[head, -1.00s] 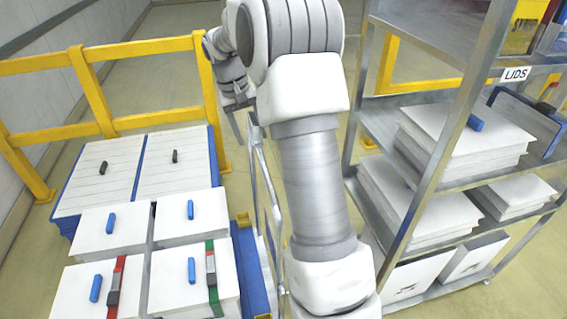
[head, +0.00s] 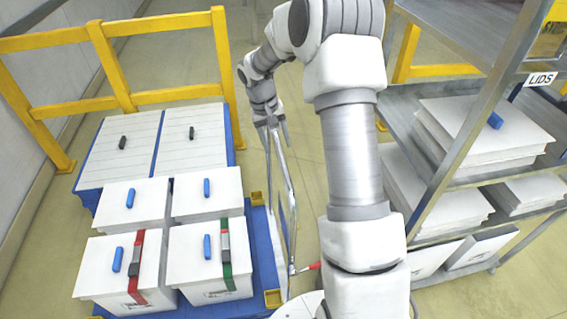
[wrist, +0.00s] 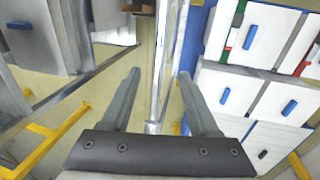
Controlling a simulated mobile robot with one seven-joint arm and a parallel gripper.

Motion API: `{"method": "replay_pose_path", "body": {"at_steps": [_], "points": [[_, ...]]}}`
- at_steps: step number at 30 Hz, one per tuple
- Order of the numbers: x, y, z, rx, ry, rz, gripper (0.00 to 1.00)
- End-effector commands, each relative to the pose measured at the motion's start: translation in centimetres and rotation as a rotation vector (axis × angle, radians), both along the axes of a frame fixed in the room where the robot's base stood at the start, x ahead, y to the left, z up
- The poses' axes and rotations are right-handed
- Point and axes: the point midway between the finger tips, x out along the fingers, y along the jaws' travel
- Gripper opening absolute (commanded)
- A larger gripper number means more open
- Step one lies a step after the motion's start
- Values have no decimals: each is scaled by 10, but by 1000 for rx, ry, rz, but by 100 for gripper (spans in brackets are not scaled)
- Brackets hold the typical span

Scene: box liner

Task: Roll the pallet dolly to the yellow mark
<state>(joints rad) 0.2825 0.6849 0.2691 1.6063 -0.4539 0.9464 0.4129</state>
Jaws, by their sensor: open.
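The blue pallet dolly (head: 262,262) stands at lower left in the head view, with yellow corners and several white lidded boxes on it. Its upright metal push handle (head: 291,215) rises at its right side; in the wrist view the handle (wrist: 160,75) runs up the middle. My gripper (head: 275,122) is at the top of the handle. In the wrist view my gripper (wrist: 158,78) is open, its fingers on either side of the handle, with gaps visible. I cannot make out a yellow mark on the floor.
A yellow railing (head: 170,92) stands beyond. A metal shelf rack (head: 455,165) labelled LIDS stands close on the right. Bare floor (head: 310,130) shows between dolly and rack.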

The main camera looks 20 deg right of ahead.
Motion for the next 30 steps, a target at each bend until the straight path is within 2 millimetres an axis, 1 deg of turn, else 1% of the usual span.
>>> {"method": "replay_pose_path", "body": {"at_steps": [1,6,10,13,18,27,29,30], "points": [[-2,-2,-11,2,5,-1,61],[-3,-9,-47,2,5,0,61],[-4,-13,-70,2,4,-1,61],[-4,-16,-82,0,2,1,61],[-4,-19,-93,0,1,-1,61],[-4,-19,-95,0,0,0,61],[-4,-19,-95,0,0,0,50],[-4,-19,-95,0,0,0,43]]}}
